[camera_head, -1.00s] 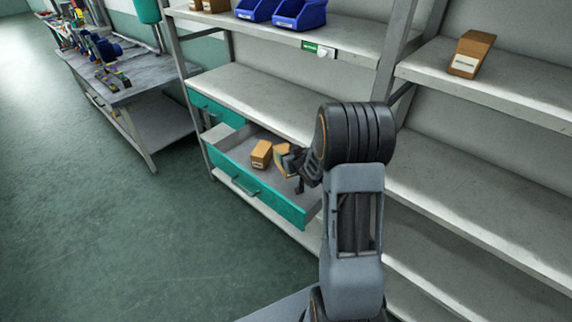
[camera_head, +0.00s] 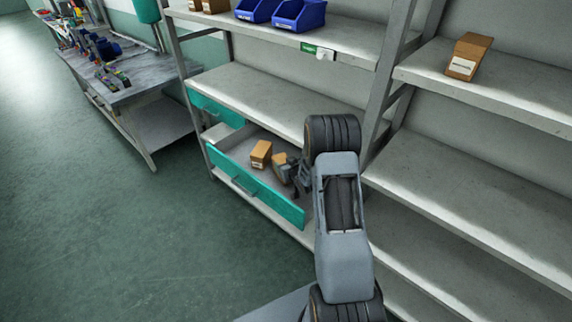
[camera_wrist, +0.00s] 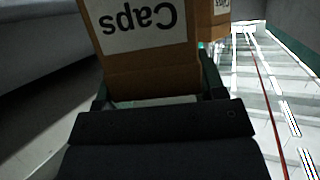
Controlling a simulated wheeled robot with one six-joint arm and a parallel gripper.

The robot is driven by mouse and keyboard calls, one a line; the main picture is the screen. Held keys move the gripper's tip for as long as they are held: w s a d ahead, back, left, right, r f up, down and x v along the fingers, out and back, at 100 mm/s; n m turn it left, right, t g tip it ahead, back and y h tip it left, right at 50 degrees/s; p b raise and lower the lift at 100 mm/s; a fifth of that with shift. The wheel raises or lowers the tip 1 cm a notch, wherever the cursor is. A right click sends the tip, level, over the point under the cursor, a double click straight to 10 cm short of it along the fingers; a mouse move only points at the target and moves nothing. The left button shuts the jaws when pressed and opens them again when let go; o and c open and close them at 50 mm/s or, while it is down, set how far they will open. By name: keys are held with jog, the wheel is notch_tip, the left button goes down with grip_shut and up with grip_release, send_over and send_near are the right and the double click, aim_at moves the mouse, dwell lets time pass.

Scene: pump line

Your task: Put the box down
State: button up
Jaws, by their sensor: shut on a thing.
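My gripper (camera_head: 296,176) is inside the open teal drawer (camera_head: 262,198), at its right part. It is shut on a brown cardboard box (camera_head: 281,165), partly hidden by the gripper. In the wrist view this box (camera_wrist: 150,68) fills the upper middle, with a white label reading "Caps" upside down. A second brown box (camera_head: 261,154) stands in the drawer to the left of the held one. It also shows behind the held box in the wrist view (camera_wrist: 213,22). I cannot tell whether the held box touches the drawer floor.
A closed teal drawer (camera_head: 215,108) sits above the open one, under a bare shelf (camera_head: 255,98). Another brown box (camera_head: 468,56) stands on the right shelf. Blue bins (camera_head: 299,14) are on the top shelf. A workbench (camera_head: 140,88) is at the left; the floor is clear.

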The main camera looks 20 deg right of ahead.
jog(key=shift+f+b, duration=0.25)
jog(key=shift+b, duration=0.1)
jog(key=o, duration=1)
jog(key=shift+r, duration=0.1)
jog(key=shift+o, duration=0.2)
